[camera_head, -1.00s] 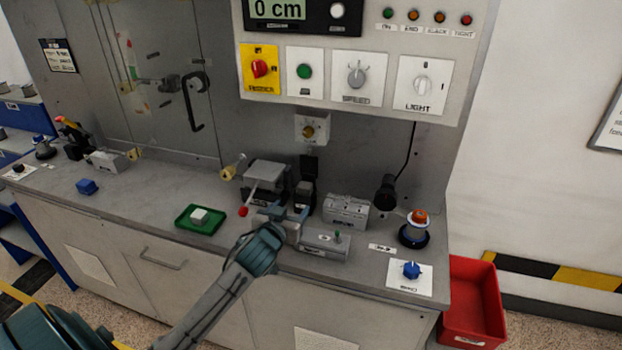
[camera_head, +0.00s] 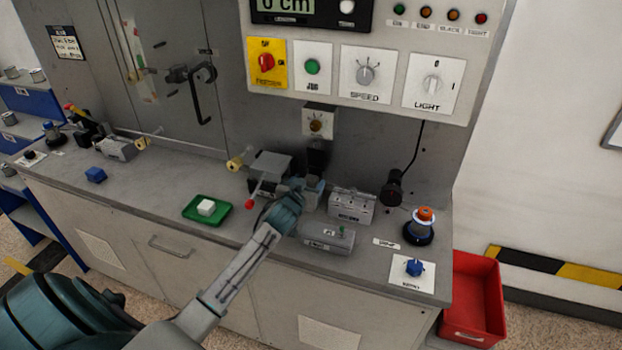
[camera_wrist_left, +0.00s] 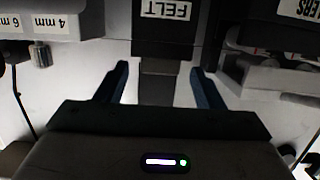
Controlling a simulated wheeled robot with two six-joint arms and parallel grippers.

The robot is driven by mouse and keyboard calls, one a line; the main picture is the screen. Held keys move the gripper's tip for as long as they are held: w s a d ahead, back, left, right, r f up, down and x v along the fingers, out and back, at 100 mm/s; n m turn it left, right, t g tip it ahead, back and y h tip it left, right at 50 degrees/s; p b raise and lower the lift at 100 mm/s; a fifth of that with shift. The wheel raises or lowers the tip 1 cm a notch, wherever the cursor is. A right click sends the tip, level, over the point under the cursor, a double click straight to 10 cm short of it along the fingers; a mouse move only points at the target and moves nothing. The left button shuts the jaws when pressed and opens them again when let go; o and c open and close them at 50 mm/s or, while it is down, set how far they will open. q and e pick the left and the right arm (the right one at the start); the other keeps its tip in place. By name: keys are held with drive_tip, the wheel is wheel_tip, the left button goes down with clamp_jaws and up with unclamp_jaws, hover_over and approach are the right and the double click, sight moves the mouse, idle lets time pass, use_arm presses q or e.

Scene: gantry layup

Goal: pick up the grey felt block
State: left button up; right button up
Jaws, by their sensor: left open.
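In the left wrist view, a dark holder (camera_wrist_left: 165,38) with a white FELT label stands ahead of my left gripper (camera_wrist_left: 160,72). A dark grey block (camera_wrist_left: 158,85), seemingly the grey felt block, shows below the holder, between my two open fingers. A gap shows on each side of it. I cannot tell how deep the fingers reach around it. In the head view my left gripper (camera_head: 312,190) is at the back of the bench and mostly hides the holder and block. My right gripper is not in view.
A grey box (camera_head: 270,167) with a red-knobbed lever stands left of the gripper, and a grey slotted block (camera_head: 351,206) stands right. A low grey box (camera_head: 328,238) sits in front. A green tray (camera_head: 190,208) with a white block is on clear bench to the left.

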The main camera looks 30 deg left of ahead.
use_arm(q)
drive_tip(key=shift+x, duration=0.8)
drive_tip(key=shift+f, duration=0.1)
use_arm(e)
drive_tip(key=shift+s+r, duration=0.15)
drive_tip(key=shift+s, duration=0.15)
use_arm(q)
drive_tip(key=shift+c, duration=0.2)
drive_tip(key=c, duration=1)
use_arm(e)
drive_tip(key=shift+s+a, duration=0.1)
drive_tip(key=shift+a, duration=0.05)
